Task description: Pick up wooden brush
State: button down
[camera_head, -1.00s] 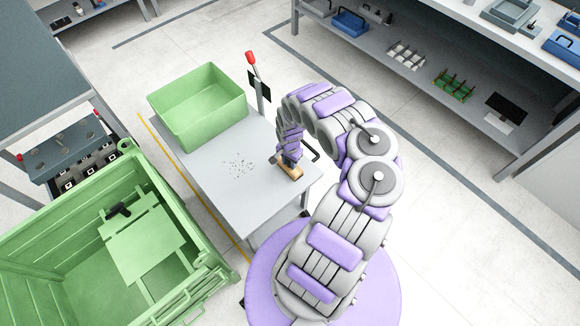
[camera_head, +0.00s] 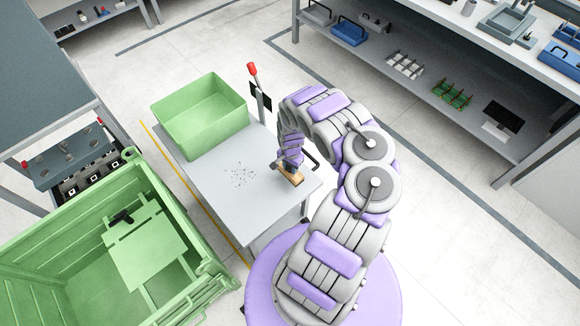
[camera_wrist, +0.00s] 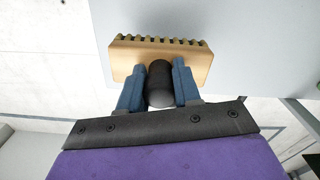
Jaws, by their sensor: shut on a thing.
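The wooden brush (camera_head: 291,178) is a light tan block over the right part of the grey table. In the wrist view the wooden brush (camera_wrist: 125,62) shows its row of dark bristles along the far edge and a dark rounded handle (camera_wrist: 160,82). My gripper (camera_head: 290,164) reaches down onto it. In the wrist view the blue fingers of my gripper (camera_wrist: 158,80) stand on either side of the dark handle and are shut on it. From the head view I cannot tell how far the brush is above the table top.
The grey table (camera_head: 245,205) bears a patch of dark debris (camera_head: 240,174) and a green bin (camera_head: 200,115) at its far left. A post with a red top (camera_head: 253,70) stands at the far edge. A large green crate (camera_head: 60,255) is at left. A shelf unit (camera_head: 460,60) stands right.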

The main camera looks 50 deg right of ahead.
jog(key=s+a+r+p, duration=0.1)
jog(key=s+a+p, duration=0.2)
jog(key=s+p, duration=0.6)
jog(key=shift+s+r, duration=0.15)
jog(key=shift+s, duration=3)
jog(key=c, duration=1.3)
grip_release()
jog(key=c, duration=0.5)
jog(key=w+d+r+n+b, duration=0.2)
jog(key=w+d+r+n, duration=0.1)
jog(key=w+r, duration=0.4)
jog(key=shift+w+n, duration=0.2)
jog(key=shift+n, duration=0.2)
jog(key=shift+w+r, duration=0.1)
